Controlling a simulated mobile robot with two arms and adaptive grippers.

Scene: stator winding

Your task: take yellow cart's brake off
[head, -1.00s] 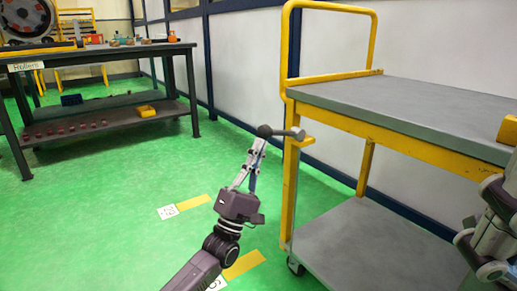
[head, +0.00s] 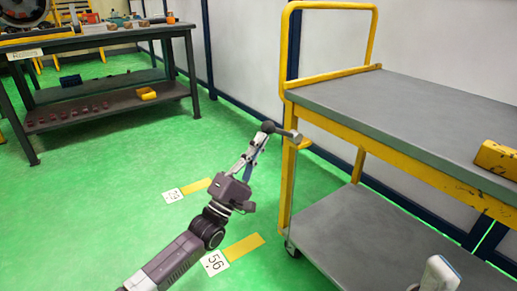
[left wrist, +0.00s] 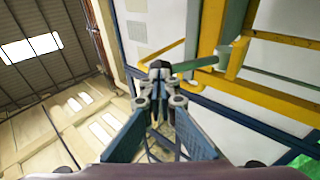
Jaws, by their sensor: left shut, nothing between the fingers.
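The yellow cart (head: 345,121) stands at the right with grey shelves. A grey brake lever (head: 287,133) with a dark round knob (head: 268,127) sticks out to the left from its near corner post. My left gripper (head: 262,138) reaches up to the knob from below, with its fingers shut and nothing held between them. In the left wrist view, the fingertips (left wrist: 161,92) are just below the knob (left wrist: 159,66), and the lever (left wrist: 195,64) runs right toward the yellow frame. I cannot tell whether the fingertips touch the knob.
A yellow block (head: 497,158) lies on the cart's top shelf. A caster (head: 291,249) shows under the near corner. A dark workbench (head: 95,40) stands at the back left. Green floor between bench and cart is clear, with yellow floor marks.

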